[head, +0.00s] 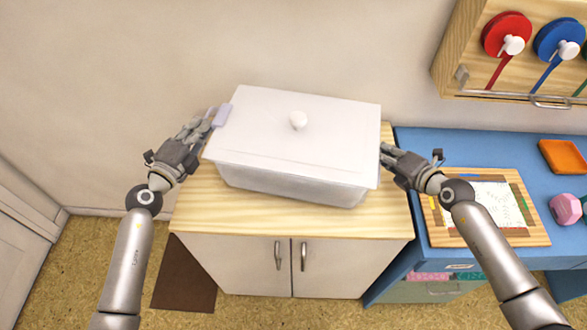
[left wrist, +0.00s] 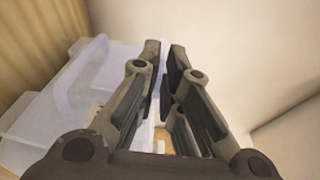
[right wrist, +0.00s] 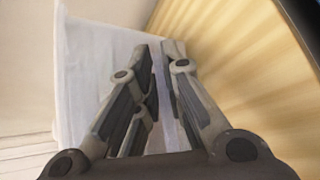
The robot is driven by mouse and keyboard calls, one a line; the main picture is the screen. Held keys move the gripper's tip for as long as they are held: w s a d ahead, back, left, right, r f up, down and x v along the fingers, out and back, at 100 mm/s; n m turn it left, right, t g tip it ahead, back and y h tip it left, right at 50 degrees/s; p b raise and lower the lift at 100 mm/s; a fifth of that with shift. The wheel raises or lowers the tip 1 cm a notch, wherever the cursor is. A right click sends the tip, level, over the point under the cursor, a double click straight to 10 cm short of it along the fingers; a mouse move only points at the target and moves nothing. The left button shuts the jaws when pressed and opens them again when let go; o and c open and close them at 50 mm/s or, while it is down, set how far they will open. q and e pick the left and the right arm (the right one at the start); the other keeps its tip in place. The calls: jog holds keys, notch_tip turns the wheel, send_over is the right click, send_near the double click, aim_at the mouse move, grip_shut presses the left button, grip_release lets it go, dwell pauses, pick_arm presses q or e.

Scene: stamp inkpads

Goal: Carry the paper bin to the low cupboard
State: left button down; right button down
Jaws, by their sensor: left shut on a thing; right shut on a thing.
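The paper bin (head: 290,180) is a white box with a flat lid and a round white knob. It is over the wooden top of the low cupboard (head: 200,212), slightly askew; I cannot tell whether it rests fully on it. My left gripper (head: 210,122) is shut on the handle at the bin's left end. The bin also shows in the left wrist view (left wrist: 45,110). My right gripper (head: 386,155) is shut at the bin's right end; its handle is mostly hidden by the fingers. In the right wrist view the bin's pale wall (right wrist: 90,80) lies beside the fingers.
A blue table (head: 430,150) stands against the cupboard's right side, with a framed sheet (head: 485,207), an orange inkpad (head: 563,156) and a pink object (head: 565,208). A wooden wall rack (head: 450,60) holds red and blue reels. A brown mat (head: 183,280) lies on the floor.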

pick_arm(q)
jog(key=shift+a+f+b, duration=0.1)
jog(key=shift+f+b, duration=0.4)
jog(key=shift+b, duration=0.1)
pick_arm(e)
jog(key=shift+w+f, duration=0.15)
jog(key=shift+f, duration=0.25)
pick_arm(q)
jog(key=c, duration=2)
grip_release()
jog(key=shift+f, duration=0.3)
pick_arm(e)
jog(key=c, duration=2)
grip_release()
jog(key=shift+f, duration=0.3)
pick_arm(q)
jog(key=o, duration=0.4)
jog(key=shift+s+r, duration=0.2)
pick_arm(e)
jog(key=o, duration=0.5)
jog(key=shift+s+r, duration=0.15)
jog(key=shift+s, duration=0.15)
jog(key=shift+c, duration=0.2)
pick_arm(q)
jog(key=v, duration=1.2)
pick_arm(e)
jog(key=v, duration=1.2)
pick_arm(q)
jog(key=shift+w, duration=0.1)
